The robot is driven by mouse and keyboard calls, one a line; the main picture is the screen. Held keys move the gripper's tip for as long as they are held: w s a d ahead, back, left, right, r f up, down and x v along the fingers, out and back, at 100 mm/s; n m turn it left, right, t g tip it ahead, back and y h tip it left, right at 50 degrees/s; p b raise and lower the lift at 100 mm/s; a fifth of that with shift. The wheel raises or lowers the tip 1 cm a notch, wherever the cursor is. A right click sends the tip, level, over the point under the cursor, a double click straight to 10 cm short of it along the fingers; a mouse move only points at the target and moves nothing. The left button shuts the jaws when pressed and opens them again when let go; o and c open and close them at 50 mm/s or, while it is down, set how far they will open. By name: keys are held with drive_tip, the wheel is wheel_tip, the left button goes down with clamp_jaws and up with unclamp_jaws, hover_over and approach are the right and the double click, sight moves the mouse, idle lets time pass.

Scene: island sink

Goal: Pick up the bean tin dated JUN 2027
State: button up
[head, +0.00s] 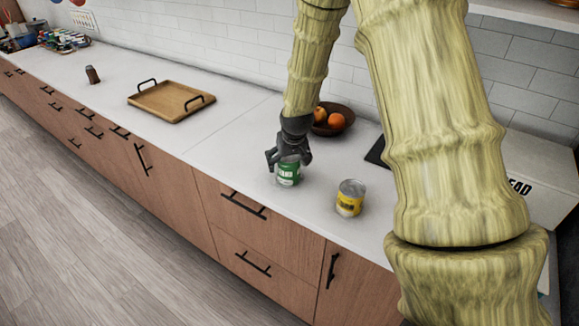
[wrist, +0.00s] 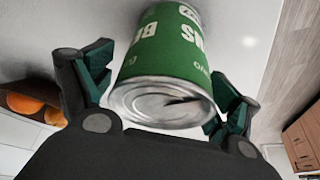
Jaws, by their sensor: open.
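A green tin (head: 288,173) with white lettering stands on the white counter, under my gripper (head: 287,158). In the wrist view the green tin (wrist: 165,55) sits between my two open fingers, its bare metal end toward the camera. The lettering there is partly cut off and reads like "BEANS". A dark mark shows on the metal end, too unclear to read as a date. A yellow tin (head: 350,198) with a metal top stands to the right of the green one, apart from it. Its label and any date are too small to read.
A brown bowl (head: 339,129) with oranges stands behind my gripper. A wooden tray (head: 171,100) with black handles and a small brown shaker (head: 92,75) are to the left. A white box (head: 540,180) stands at the right.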

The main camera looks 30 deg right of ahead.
drive_tip(key=c, duration=1.5)
drive_tip(key=shift+o, duration=0.2)
drive_tip(key=shift+r, duration=0.15)
